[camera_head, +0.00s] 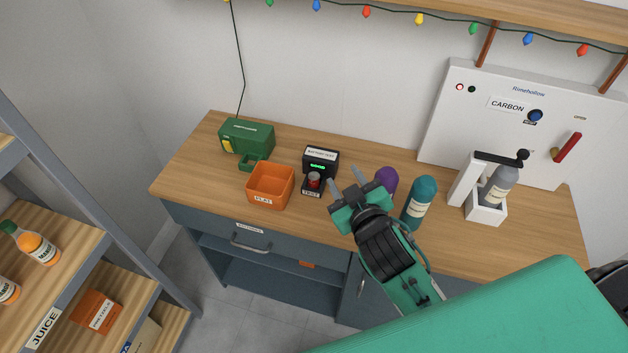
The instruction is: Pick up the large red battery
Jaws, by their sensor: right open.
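A red battery (314,179) stands upright in the small black tester (320,159), whose display is lit green. Its lower part is hidden in the tester's front slot, which has a label below it. My right gripper (344,178) is above the counter, just right of the tester, its two fingers spread and pointing toward the back wall. Nothing is between the fingers, and they look apart from the battery. My left gripper is not in view.
An orange bin (270,187) labelled FLAT and a green box (247,138) stand left of the tester. Purple (386,180) and teal (419,202) bottles stand right of my gripper. A grey bottle (501,187) sits in a white stand by the panel (513,120).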

